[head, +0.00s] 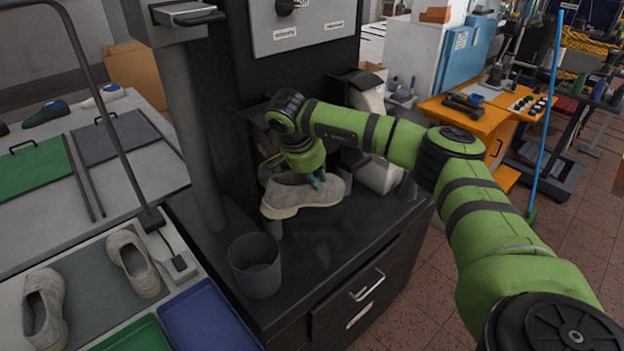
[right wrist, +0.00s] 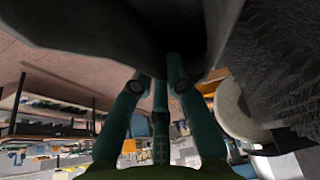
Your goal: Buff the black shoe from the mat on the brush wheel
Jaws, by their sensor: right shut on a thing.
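A grey shoe (head: 292,196) is in my right gripper (head: 317,180), above the dark machine top. I see no black shoe in the head view; in the right wrist view the held shoe (right wrist: 120,35) looks dark from below. The teal fingers of my right gripper (right wrist: 158,80) go up into it. A bristly grey mass, apparently the brush wheel (right wrist: 285,70), is close at right in that view; I cannot tell whether it touches the shoe. Two more grey shoes (head: 135,265) (head: 43,312) lie on a grey-green mat (head: 95,290). My left gripper is not in view.
A grey cup-shaped bin (head: 255,265) stands on the machine top (head: 335,245), in front of the shoe. A dark post (head: 195,140) rises at its left. Blue (head: 205,320) and green (head: 135,338) trays lie at lower left. An orange bench (head: 480,115) stands farther right.

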